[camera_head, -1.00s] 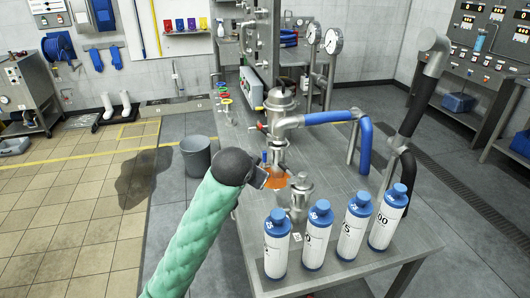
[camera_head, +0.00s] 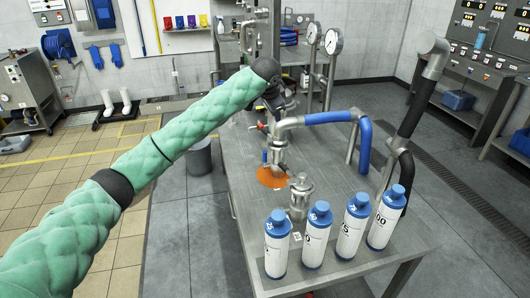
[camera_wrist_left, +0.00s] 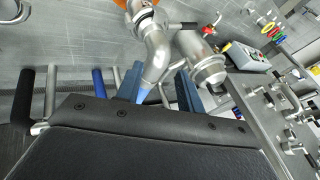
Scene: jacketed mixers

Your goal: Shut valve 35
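I cannot read the number 35 anywhere, so I cannot tell which valve it is. A red valve handle (camera_head: 262,127) shows on the left of the steel pipework on the bench, and a small blue handle (camera_head: 265,156) sits lower. A red handle (camera_wrist_left: 208,31) also shows in the left wrist view. My left gripper (camera_head: 275,98) is over the steel vessel, largely hidden behind my wrist in the head view. In the left wrist view its two fingers (camera_wrist_left: 158,84) stand apart, with steel pipework just beyond them. I see no grip on anything. My right gripper is not in view.
The steel bench (camera_head: 345,185) carries several blue-capped bottles (camera_head: 316,235) at its front. A blue hose (camera_head: 365,145) and a black-and-steel pipe (camera_head: 415,105) stand to the right. An orange patch (camera_head: 272,177) lies under the pipework. Gauges (camera_head: 333,41) stand behind.

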